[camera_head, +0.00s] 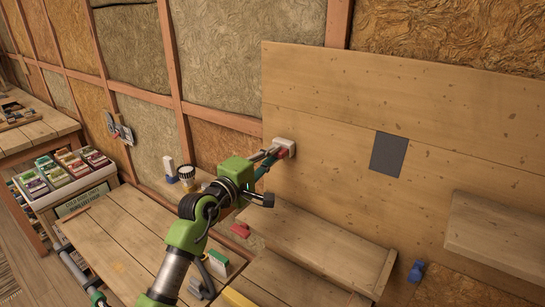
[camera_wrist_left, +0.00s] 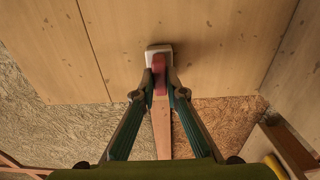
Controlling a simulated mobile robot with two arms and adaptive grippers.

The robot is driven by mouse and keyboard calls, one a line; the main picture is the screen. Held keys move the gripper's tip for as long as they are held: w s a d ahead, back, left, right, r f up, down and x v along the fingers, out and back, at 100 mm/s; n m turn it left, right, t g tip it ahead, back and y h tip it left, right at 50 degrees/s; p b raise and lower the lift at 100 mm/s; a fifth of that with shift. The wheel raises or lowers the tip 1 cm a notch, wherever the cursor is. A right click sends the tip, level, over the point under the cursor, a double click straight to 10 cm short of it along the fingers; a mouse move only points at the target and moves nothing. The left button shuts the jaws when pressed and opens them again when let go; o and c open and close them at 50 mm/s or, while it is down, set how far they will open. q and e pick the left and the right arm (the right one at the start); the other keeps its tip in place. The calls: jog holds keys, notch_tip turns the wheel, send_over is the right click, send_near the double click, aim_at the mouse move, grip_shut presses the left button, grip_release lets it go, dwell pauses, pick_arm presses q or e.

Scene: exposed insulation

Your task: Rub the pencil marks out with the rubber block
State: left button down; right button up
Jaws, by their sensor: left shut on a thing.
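My left gripper (camera_head: 271,157) reaches up to the left edge of the large wooden board (camera_head: 330,100). It is shut on a block with a white body (camera_head: 285,143) and a red part between the fingers. In the left wrist view, the fingers (camera_wrist_left: 161,88) close on the red part, and the white end (camera_wrist_left: 158,49) is against or very near the board; I cannot tell if it touches. I cannot make out pencil marks on the board; any behind the block are hidden.
A dark grey square (camera_head: 389,155) is on the board. A wooden shelf (camera_head: 495,235) juts out at right, and a wooden box-like ledge (camera_head: 315,245) lies below the gripper. A plank table (camera_head: 135,240) with small items stands at left, beside a seed-packet box (camera_head: 75,200).

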pick_arm(q)
jog(key=shift+p+v, duration=0.85)
jog(key=shift+v, duration=1.95)
jog(key=shift+s+a+f, duration=0.1)
jog(key=shift+a, duration=0.05)
jog(key=v, duration=0.3)
